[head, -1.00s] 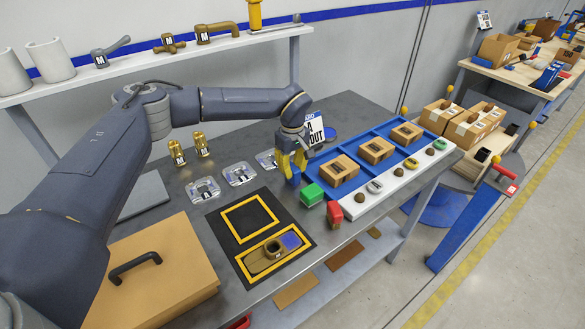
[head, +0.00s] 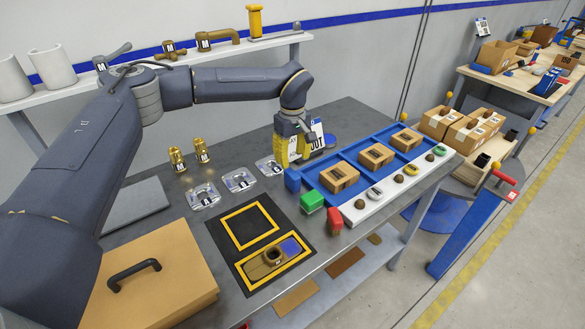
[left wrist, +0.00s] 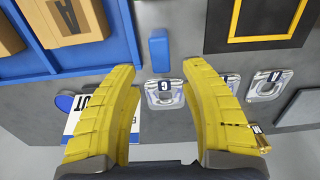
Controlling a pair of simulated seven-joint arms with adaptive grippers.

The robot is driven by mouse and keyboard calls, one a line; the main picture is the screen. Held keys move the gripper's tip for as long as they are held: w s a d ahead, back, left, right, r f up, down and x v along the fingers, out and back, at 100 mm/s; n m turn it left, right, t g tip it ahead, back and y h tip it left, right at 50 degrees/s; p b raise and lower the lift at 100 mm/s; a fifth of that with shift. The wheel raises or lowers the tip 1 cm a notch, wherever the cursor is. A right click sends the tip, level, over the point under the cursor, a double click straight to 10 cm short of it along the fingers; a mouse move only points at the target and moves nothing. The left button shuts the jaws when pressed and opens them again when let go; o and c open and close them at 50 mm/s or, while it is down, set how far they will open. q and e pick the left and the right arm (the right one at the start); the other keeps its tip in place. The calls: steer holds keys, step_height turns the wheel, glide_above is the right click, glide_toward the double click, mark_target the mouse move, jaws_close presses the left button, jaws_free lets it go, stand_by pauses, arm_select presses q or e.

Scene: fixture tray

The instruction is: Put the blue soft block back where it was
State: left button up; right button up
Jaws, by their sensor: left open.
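The blue soft block (head: 292,180) stands upright on the grey bench at the near left corner of the blue tray (head: 333,166). It is in a rough row with a green block (head: 312,197) and a red block (head: 335,220). My left gripper (head: 296,160) is open, just behind and above the blue block. In the left wrist view, the blue block (left wrist: 159,49) stands clear beyond the spread yellow fingers (left wrist: 168,72), with nothing between the fingertips. My right gripper is not in view.
Cardboard boxes (head: 339,177) sit in the tray compartments. A white strip (head: 385,195) with small parts runs along its near side. A black mat (head: 284,236) with yellow frames lies at front. Clear packs (head: 239,180) and a sign (head: 318,138) are near the gripper.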

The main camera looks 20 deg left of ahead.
mark_target(292, 173)
arm_select(q)
steer(key=shift+r, duration=2.4)
